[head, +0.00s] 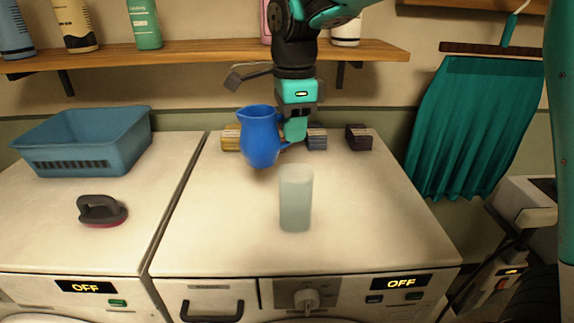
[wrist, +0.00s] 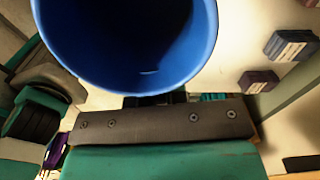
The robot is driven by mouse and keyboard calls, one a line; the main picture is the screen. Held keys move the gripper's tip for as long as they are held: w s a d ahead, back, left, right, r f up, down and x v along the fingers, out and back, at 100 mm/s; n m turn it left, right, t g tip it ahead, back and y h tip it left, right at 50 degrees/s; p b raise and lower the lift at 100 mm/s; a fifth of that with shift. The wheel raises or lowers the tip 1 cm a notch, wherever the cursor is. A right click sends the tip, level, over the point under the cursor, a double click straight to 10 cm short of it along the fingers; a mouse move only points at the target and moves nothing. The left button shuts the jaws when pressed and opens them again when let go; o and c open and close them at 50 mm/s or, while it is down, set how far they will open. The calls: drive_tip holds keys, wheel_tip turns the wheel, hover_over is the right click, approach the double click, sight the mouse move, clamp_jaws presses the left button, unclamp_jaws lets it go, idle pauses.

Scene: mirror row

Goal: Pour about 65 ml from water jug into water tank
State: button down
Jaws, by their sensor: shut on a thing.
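The blue water jug (head: 259,138) is held by its handle in my gripper (head: 293,128), above the right-hand machine top. It looks close to upright, with its spout to the left. The wrist view looks into the wide mouth of the jug (wrist: 130,40); its inside is dark, and I cannot tell the water level. The water tank (head: 296,198) is a pale translucent cylinder standing upright on the machine top, nearer the front and slightly right of the jug. Its contents cannot be made out. My gripper is shut on the jug handle.
Small boxes, one yellow (head: 231,138), one blue-grey (head: 317,138) and one dark (head: 358,137), stand along the back edge. A blue basket (head: 85,138) and a dark-handled brush (head: 101,210) sit on the left machine. A wooden shelf (head: 200,52) with bottles runs above. The machine top right of the tank is clear.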

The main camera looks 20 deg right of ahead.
drive_tip(key=w+a+f+n+p, duration=0.5)
drive_tip(key=w+a+n+p, duration=0.1)
drive_tip(key=n, duration=0.7)
drive_tip(key=w+a+f+n+p, duration=0.4)
drive_tip(key=w+a+n+p, duration=0.2)
drive_tip(key=n, duration=0.8)
drive_tip(key=shift+w+f+p, duration=0.4)
drive_tip(key=shift+p, duration=0.7)
drive_tip(key=shift+r, duration=0.1)
